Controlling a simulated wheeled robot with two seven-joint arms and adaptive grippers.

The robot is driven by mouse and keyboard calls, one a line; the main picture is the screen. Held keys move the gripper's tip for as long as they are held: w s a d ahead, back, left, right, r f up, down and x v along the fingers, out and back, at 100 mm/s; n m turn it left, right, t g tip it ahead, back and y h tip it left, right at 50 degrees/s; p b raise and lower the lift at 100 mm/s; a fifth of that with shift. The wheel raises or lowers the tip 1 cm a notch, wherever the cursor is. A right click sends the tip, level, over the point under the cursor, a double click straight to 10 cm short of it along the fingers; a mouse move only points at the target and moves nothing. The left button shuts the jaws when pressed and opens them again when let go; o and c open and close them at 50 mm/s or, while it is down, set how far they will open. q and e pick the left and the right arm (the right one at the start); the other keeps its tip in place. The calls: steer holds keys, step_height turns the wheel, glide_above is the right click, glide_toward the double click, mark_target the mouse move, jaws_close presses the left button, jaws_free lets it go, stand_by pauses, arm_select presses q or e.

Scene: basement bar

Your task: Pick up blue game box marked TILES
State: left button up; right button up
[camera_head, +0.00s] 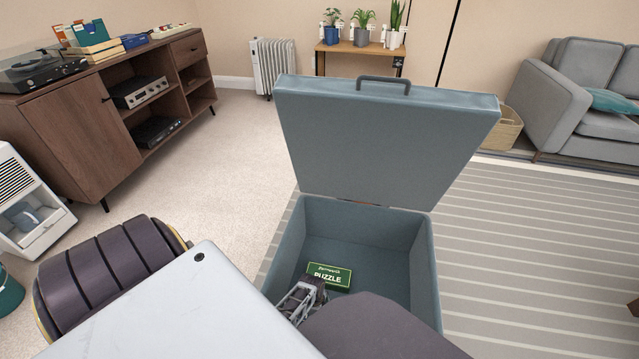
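No box with a readable TILES label shows. A small blue box (135,41) lies on top of the wooden cabinet at the far left; any marking on it is too small to read. A gripper (308,285), which seems to be my right one, reaches down inside the open blue-grey chest (432,275). It is beside the lower left of a green box marked PUZZLE (330,274) on the chest floor. I cannot tell whether its fingers touch that box or are open. My arm hides the chest's near part. My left gripper is not in view.
The chest's lid (385,140) stands raised behind the opening. The wooden cabinet (85,150) holds a record player (40,70) and a crate (95,50). A plant table (362,48), radiator (274,65) and sofa (560,105) are farther back.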

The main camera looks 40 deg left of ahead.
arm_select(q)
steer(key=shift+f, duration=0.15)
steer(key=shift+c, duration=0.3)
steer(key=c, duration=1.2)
